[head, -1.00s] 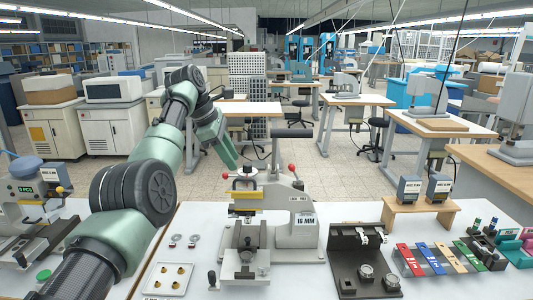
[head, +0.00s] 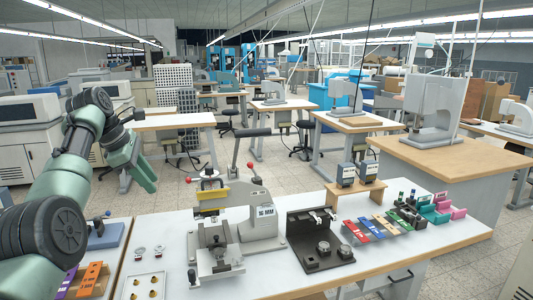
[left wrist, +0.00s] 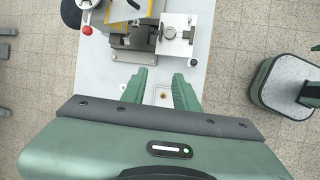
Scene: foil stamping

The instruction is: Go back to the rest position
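My left arm comes in from the left in the head view, bent at the elbow and raised over the left part of the white table (head: 240,272). My left gripper (head: 152,187) hangs at its end, clear of the press. In the left wrist view the two green fingers of the left gripper (left wrist: 161,88) stand apart with nothing held between them. The stamping press (head: 240,208), with a yellow part and red knobs, stands on the table; part of it shows ahead of the fingers in the left wrist view (left wrist: 143,37). My right gripper is not in view.
A tray with several brass pieces (head: 146,287) lies left of the press. To its right are a black fixture (head: 318,246), coloured strips (head: 370,230) and a small wooden stand (head: 357,191). Open floor (head: 240,170) lies behind the table.

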